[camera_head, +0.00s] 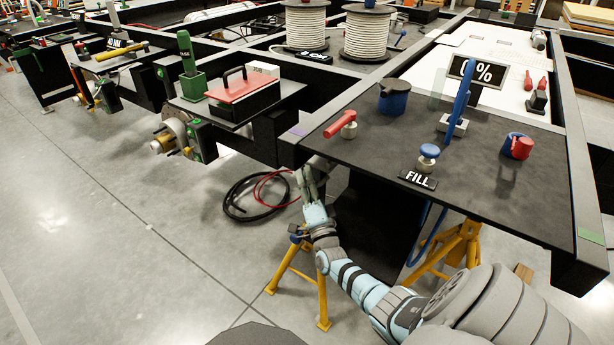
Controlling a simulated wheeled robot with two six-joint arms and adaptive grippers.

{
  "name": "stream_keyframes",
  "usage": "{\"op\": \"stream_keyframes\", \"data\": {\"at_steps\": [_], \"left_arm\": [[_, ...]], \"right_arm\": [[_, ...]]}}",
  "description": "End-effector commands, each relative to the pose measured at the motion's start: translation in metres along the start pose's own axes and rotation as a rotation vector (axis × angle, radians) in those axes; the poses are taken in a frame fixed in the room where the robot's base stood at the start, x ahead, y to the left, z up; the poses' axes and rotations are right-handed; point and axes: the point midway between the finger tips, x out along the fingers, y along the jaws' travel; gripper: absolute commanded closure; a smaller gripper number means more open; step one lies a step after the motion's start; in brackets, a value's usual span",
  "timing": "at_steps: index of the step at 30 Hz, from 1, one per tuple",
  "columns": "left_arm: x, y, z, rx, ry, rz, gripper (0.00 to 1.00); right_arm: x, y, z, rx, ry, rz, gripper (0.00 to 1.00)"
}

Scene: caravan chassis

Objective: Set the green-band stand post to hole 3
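A yellow jack stand (322,300) stands on the floor below the chassis corner, with a dark and blue part at its top, partly hidden by my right arm. A second yellow stand (462,243) is under the black deck to the right, partly hidden by my arm. I cannot make out a green band or numbered holes on either stand. My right gripper (308,172) points up beside the chassis corner, above and slightly right of the first stand's top. Its fingers are small and grey, and I cannot tell whether they are apart. My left gripper is not in view.
The black deck (400,150) carries a FILL plate (418,180), a blue knob, a red valve handle (340,124) and cups. Black and red cable coils (250,196) lie on the floor left of my gripper. The concrete floor at left is clear.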

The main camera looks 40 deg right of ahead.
Motion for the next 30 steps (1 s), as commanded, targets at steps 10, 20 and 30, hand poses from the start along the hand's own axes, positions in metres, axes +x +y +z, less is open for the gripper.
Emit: {"op": "stream_keyframes", "data": {"at_steps": [10,20,30], "left_arm": [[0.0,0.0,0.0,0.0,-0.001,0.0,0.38],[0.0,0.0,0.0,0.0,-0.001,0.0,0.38],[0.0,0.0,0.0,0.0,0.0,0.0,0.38]], "right_arm": [[-0.043,0.001,0.001,0.0,-0.003,0.002,0.79],[-0.116,0.0,0.0,0.0,-0.001,0.001,0.79],[-0.12,0.0,0.0,0.001,0.0,0.0,0.79]]}}
